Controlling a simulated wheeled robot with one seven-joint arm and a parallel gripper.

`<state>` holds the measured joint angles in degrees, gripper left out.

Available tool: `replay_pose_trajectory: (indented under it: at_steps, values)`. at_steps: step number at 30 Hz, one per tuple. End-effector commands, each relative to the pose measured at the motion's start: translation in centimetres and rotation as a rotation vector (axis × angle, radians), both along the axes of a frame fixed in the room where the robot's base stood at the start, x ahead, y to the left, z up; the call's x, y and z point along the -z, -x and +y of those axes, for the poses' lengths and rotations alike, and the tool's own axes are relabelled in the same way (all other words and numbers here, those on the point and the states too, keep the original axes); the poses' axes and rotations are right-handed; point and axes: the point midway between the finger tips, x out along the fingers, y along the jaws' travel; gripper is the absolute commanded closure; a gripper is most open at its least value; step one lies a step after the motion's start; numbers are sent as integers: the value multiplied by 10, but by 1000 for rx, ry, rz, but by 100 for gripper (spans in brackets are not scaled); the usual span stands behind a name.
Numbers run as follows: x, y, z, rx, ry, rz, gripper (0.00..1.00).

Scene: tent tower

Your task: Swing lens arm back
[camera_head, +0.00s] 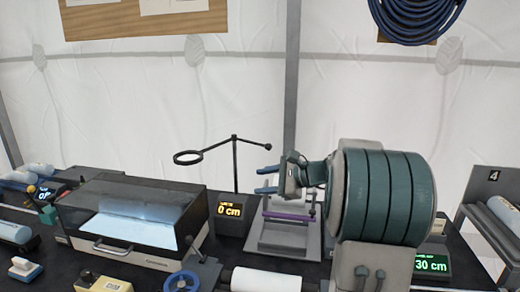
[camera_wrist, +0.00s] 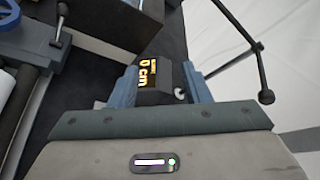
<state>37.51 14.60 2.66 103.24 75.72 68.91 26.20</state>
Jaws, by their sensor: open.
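The lens arm (camera_head: 215,148) is a thin black bar on top of a slim upright post (camera_head: 236,170) in the head view. A ring (camera_head: 188,157) is at its left end and a small ball knob (camera_head: 268,146) at its right end. My gripper (camera_head: 263,181) is open and empty, its blue fingers pointing left, just below the knob in the picture. In the wrist view my gripper (camera_wrist: 165,82) shows a dark display box between and beyond its fingers. The knob (camera_wrist: 266,97) is to the right, outside the fingers. The ring is out of the wrist view.
The display box (camera_head: 230,212) reads 0 cm near the post's foot. A lidded glass-topped case (camera_head: 130,255) stands left of it. A grey stand with a purple bar (camera_head: 290,216) is below my gripper. Another display (camera_head: 431,263) reads 30 cm at right. Tent wall lies behind.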

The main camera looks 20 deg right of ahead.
Motion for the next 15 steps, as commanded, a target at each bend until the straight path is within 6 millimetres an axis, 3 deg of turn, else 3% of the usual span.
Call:
replay_pose_trajectory:
  at_steps: [1, 6, 10, 15]
  values:
    - [-3, -12, -31, 69, -86, -22, 57]
    - [-21, -32, -106, 224, -304, -108, 57]
    - [-28, -35, -137, 280, -387, -150, 57]
    - [-31, -45, -142, 295, -416, -164, 57]
